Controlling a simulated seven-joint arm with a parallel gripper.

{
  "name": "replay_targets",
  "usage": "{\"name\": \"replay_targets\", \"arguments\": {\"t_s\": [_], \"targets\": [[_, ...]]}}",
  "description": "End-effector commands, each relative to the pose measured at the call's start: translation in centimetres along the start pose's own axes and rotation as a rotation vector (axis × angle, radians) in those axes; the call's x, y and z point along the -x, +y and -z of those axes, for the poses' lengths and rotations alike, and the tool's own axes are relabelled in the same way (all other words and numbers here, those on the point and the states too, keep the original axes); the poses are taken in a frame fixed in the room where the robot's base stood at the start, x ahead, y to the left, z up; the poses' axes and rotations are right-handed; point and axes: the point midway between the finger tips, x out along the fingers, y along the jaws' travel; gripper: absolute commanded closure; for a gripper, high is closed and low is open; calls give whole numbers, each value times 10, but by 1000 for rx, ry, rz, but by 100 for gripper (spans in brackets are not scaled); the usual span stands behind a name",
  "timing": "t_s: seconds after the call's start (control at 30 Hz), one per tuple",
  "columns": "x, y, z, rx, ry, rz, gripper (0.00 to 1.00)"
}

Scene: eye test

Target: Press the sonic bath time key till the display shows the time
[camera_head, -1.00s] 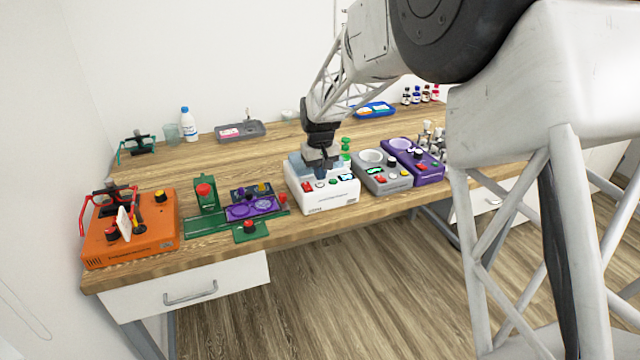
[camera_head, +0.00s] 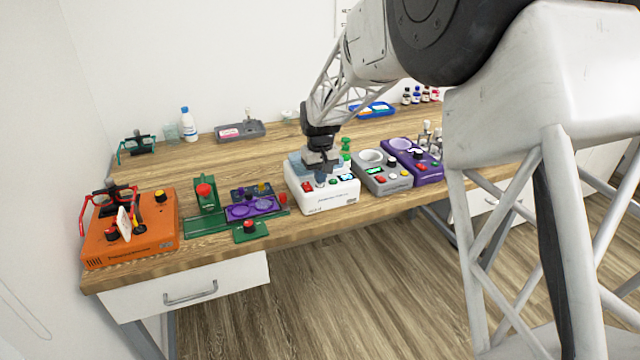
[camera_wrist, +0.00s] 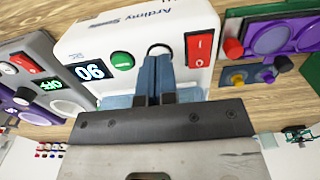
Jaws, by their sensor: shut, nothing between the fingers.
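The sonic bath is the white machine (camera_head: 325,200), which also shows in the wrist view (camera_wrist: 105,42). Its display (camera_wrist: 90,71) is lit with two digits, upside down in the wrist view; upright they seem to read 90. A green button (camera_wrist: 122,60) and a red rocker switch (camera_wrist: 200,48) sit on its panel. Between them is a dark round key (camera_wrist: 160,47), mostly hidden behind my fingertips. My gripper (camera_head: 320,182) is shut and empty, fingers pointing down at the panel. In the wrist view its fingertips (camera_wrist: 155,62) overlap that key; I cannot tell whether they touch it.
A grey device (camera_head: 383,180) and a purple device (camera_head: 413,165) stand close on the right. Left are a green stand (camera_head: 207,205), a purple plate (camera_head: 253,208) and an orange machine (camera_head: 132,240). A grey tray (camera_head: 240,131) lies behind; the table between is clear.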

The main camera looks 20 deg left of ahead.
Motion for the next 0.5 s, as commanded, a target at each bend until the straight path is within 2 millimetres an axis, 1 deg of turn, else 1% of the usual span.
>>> {"name": "replay_targets", "arguments": {"t_s": [0.5], "targets": [[-6, 0, 0, 0, 0, 0, 100]]}}
